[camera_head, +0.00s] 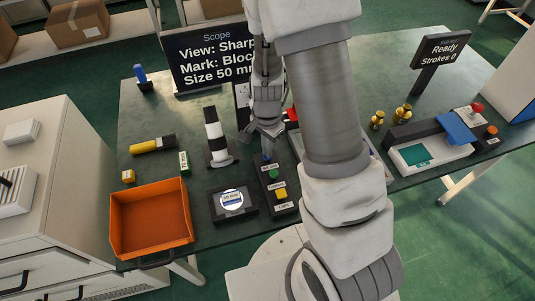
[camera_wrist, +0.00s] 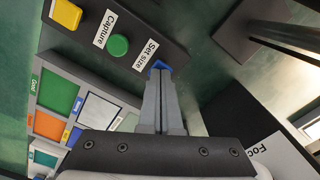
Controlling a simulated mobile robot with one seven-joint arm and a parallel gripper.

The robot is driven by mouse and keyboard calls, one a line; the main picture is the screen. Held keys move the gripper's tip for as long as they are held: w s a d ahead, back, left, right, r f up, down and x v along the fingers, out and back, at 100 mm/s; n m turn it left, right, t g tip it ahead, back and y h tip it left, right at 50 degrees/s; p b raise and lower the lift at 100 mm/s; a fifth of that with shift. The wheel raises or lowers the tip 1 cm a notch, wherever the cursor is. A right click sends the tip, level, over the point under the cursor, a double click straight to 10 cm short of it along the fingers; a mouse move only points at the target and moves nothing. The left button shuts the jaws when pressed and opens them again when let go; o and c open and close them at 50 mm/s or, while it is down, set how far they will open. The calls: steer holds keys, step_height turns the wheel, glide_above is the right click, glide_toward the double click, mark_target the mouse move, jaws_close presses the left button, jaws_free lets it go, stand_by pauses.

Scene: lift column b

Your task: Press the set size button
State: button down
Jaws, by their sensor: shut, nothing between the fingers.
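The button panel (camera_head: 279,202) is a dark box with a blue, a green and a yellow button in a row. The blue button (camera_wrist: 159,65) sits at the panel's end beside the "Set size" label (camera_wrist: 146,55); it is mostly hidden by my fingertips. The green button (camera_wrist: 118,44) and yellow button (camera_wrist: 66,14) are clear of the fingers. My gripper (camera_wrist: 161,72) is shut and empty, its tips at the blue button; I cannot tell whether they touch it. In the head view my gripper (camera_head: 267,146) points down at the panel's far end.
The scope sign (camera_head: 215,55) reads View: Sharp, Size 50 mm. A lit round viewer (camera_head: 232,200) stands left of the panel, near a striped black-and-white column (camera_head: 215,135). An orange bin (camera_head: 150,245) is at front left. A tray with coloured cards (camera_wrist: 50,124) lies beside the panel.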

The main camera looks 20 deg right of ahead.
stand_by(0.4)
steer(key=shift+r+p, duration=0.9)
steer(key=shift+r, duration=0.1)
steer(key=shift+r, duration=0.1)
steer(key=shift+r+p, duration=2.15)
steer(key=shift+r, duration=0.25)
step_height(320, 180, up, 17)
steer(key=s+a+n+t+y, duration=0.1)
steer(key=s+a+n+t, duration=0.15)
steer(key=n, duration=0.25)
steer(key=s+d+r+n+t+h, duration=0.1)
steer(key=s+d+r+n+t, duration=0.1)
steer(key=s+r+n, duration=0.5)
steer(key=s+r+t, duration=0.1)
steer(key=s+r, duration=0.3)
steer(key=r, duration=0.1)
steer(key=shift+s+d, duration=0.2)
steer(key=shift+d, duration=0.05)
